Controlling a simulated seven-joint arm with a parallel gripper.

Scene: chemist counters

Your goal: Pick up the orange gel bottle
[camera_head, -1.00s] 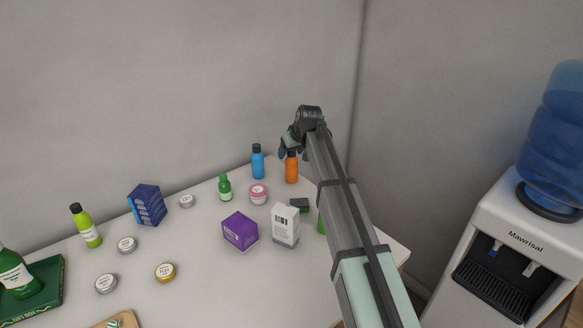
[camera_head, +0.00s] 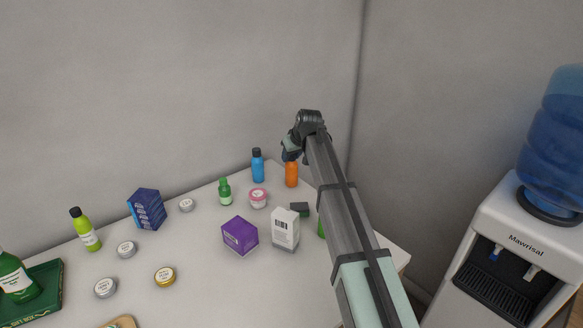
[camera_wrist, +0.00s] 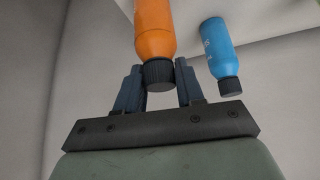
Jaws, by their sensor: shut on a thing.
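The orange gel bottle (camera_head: 291,175) stands upright near the back corner of the white counter, with a dark cap that my gripper mostly hides in the head view. My gripper (camera_head: 291,155) is at the bottle's top, coming from above. In the wrist view the orange bottle (camera_wrist: 154,30) and its black cap (camera_wrist: 158,74) lie between the two fingers of my gripper (camera_wrist: 159,85). The fingers are shut on the bottle at its cap end. The bottle appears to rest on the counter still.
A blue bottle (camera_head: 258,167) stands close to the left of the orange one; it also shows in the wrist view (camera_wrist: 219,48). A pink jar (camera_head: 258,199), a green bottle (camera_head: 225,191), a white box (camera_head: 285,230) and a purple box (camera_head: 240,235) stand nearer. The wall is close behind.

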